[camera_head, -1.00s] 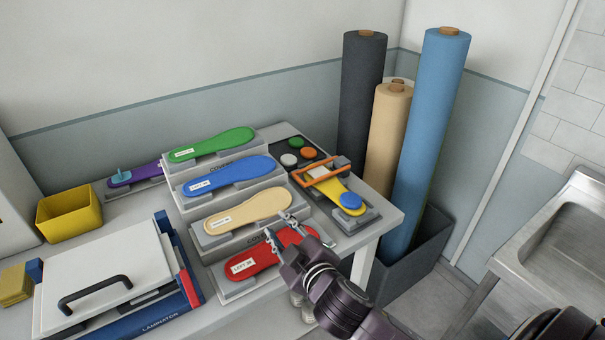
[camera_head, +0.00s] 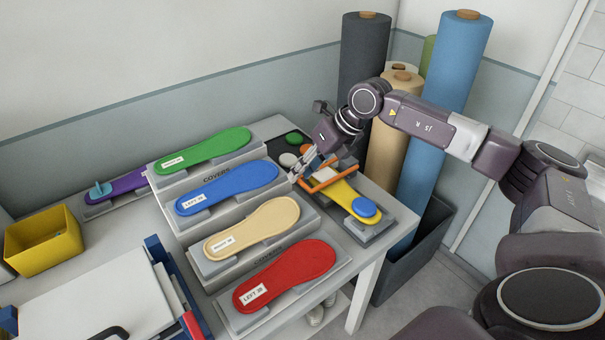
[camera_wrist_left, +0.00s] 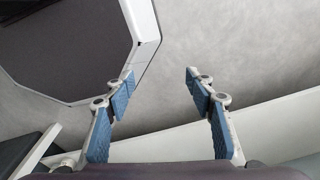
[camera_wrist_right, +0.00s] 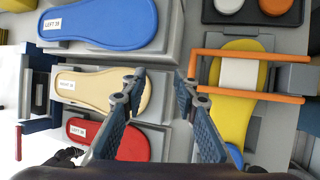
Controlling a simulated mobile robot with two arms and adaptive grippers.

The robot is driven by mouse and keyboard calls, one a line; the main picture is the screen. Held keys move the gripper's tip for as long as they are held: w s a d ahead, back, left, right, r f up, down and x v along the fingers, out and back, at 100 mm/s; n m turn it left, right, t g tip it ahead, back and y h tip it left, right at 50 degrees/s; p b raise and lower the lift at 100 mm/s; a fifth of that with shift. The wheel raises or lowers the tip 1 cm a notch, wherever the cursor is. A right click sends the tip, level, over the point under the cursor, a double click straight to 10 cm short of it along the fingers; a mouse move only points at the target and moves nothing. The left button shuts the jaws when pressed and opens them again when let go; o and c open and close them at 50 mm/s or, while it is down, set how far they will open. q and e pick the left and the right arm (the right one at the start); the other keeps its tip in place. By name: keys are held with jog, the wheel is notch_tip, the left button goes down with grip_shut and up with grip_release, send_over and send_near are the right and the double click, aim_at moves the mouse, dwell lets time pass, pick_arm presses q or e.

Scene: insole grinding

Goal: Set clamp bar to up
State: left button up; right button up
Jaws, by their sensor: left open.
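The orange clamp bar (camera_head: 324,184) crosses a yellow insole (camera_head: 341,191) on a grey fixture (camera_head: 379,229) at the table's right end. In the right wrist view the clamp bar (camera_wrist_right: 250,95) is a flat frame around a white patch on the insole. My right gripper (camera_head: 302,166) is open and empty at the bar's left side. In the right wrist view its fingers (camera_wrist_right: 159,76) are apart, the right one close to the bar; I cannot tell if they touch. My left gripper (camera_wrist_left: 160,74) is open and empty, shown only in the left wrist view.
Stepped stands with green (camera_head: 205,150), blue (camera_head: 228,187), beige (camera_head: 252,229) and red (camera_head: 285,274) insoles fill the table left of the fixture. A tray of round pads (camera_head: 290,160) lies behind. Tall rolls (camera_head: 450,75) stand in a grey bin (camera_head: 418,265) to the right.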

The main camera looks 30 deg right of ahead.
jog(key=h, duration=0.2)
send_near(306, 185)
jog(key=p+x, duration=0.2)
jog(key=x, duration=0.5)
jog(key=shift+d, duration=0.1)
jog(key=shift+w+f, duration=0.15)
jog(key=shift+f, duration=0.25)
jog(key=shift+c, duration=0.5)
grip_shut()
